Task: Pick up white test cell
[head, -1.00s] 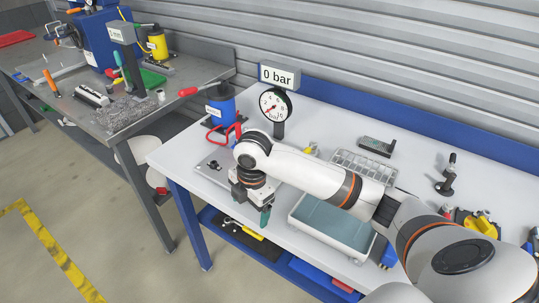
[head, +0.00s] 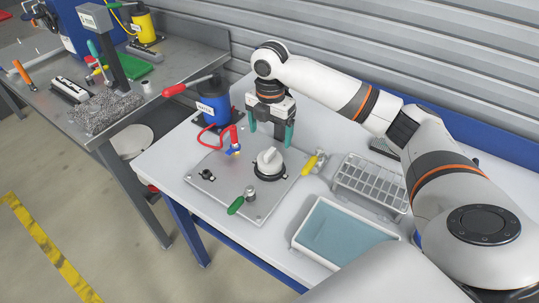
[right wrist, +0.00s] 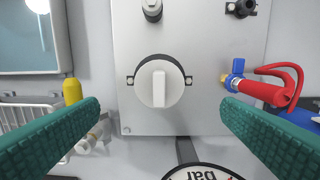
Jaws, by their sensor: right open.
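The white test cell (head: 268,160), a round white disc with a raised bar grip, sits in a dark ring on the grey metal plate (head: 222,184). In the right wrist view the cell (right wrist: 158,83) is seen from above, its bar upright in the picture. My right gripper (head: 271,128) is open and empty with green fingers pointing down. It is above the plate, apart from the cell and towards the table's back. In the right wrist view the fingers (right wrist: 160,120) stand wide apart, with the cell between and beyond them. My left gripper is not in view.
A red hose with a blue fitting (head: 235,147) and a blue pump (head: 213,103) stand left of the cell. A green-handled valve (head: 237,205) and a yellow-handled valve (head: 313,164) flank the plate. A wire rack (head: 370,184) and a tray (head: 338,238) lie right.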

